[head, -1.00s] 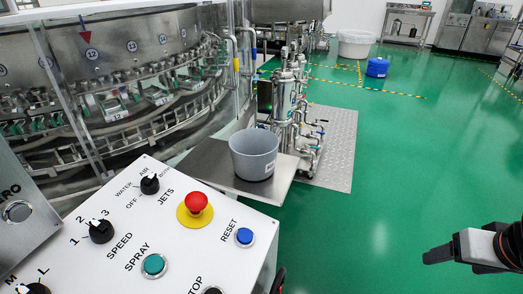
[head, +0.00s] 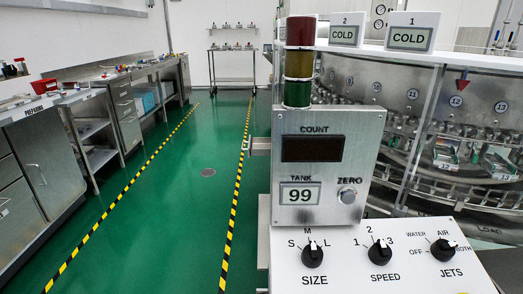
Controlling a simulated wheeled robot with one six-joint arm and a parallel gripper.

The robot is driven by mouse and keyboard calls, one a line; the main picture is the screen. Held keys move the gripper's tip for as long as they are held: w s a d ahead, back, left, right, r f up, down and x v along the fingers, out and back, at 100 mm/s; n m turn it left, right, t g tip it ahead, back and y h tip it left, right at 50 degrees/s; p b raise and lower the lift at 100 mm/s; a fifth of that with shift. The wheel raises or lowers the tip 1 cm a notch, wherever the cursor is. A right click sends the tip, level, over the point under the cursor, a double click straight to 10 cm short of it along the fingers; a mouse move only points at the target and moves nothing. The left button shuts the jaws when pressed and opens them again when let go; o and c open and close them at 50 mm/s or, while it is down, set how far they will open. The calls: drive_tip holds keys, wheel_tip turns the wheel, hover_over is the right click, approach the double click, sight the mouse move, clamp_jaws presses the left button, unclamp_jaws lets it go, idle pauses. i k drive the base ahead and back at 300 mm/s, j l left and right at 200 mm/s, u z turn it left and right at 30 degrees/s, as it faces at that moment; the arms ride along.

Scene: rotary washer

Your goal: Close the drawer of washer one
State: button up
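The rotary washer (head: 455,120) fills the right side, with small trays behind clear panels. Two signs stand on top, "1 COLD" (head: 411,38) and "2 COLD" (head: 347,33). Its control panel (head: 345,268) is in the foreground, below a grey display box (head: 325,140) that reads TANK 99 beside a ZERO button. A small metal part (head: 259,145) juts out to the left behind the display box; I cannot tell whether it is a drawer. No drawer can be clearly made out on the washer. My gripper is not in view.
A green floor aisle (head: 175,215) with yellow-black lines lies open to the left of the washer. Steel benches with drawers (head: 120,100) and a cabinet (head: 40,160) line the left wall. A wheeled rack (head: 232,65) stands at the far end.

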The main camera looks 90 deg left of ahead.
sight(257, 146)
drive_tip(key=k+u, duration=0.1)
drive_tip(key=k, duration=0.5)
drive_tip(key=k+j+u, duration=0.1)
drive_tip(key=k, duration=0.45)
drive_tip(key=j+u, duration=0.1)
drive_tip(key=u, duration=1.6)
drive_tip(key=i+j+u, duration=0.15)
drive_tip(key=i+j, duration=0.15)
drive_tip(key=i+j+u, duration=0.15)
drive_tip(key=i, duration=0.35)
drive_tip(key=i+j+u, duration=0.15)
drive_tip(key=i+j, duration=0.35)
drive_tip(key=i, duration=0.35)
drive_tip(key=i+j, duration=0.15)
drive_tip(key=i, duration=0.3)
drive_tip(key=i+j+z, duration=0.1)
drive_tip(key=i, duration=0.4)
